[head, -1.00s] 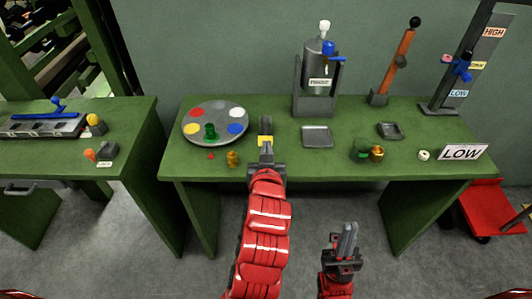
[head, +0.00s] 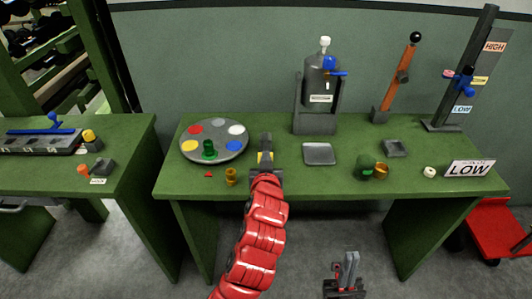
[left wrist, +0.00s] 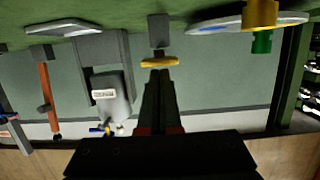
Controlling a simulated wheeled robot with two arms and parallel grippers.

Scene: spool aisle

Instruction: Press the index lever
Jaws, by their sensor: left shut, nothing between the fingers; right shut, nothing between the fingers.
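The index lever (left wrist: 159,62) has a yellow bar in front of a grey block (left wrist: 159,31) in the left wrist view. In the head view its yellow part (head: 260,157) shows right of the colour-spotted disc, partly hidden behind my left gripper. My left gripper (head: 266,137) is shut and empty, in line with the lever. In the left wrist view its fingertips (left wrist: 158,77) lie just short of the yellow bar; I cannot tell whether they touch. My right gripper (head: 350,256) is shut and empty, low in front of the table.
The round disc (head: 213,142) carries a green spool (head: 208,151). A brass spool (head: 230,176) stands before it. Behind are a grey bottle stand (head: 316,122) and an orange lever (head: 398,85). A grey tray (head: 319,154) lies on clear green tabletop right of the lever.

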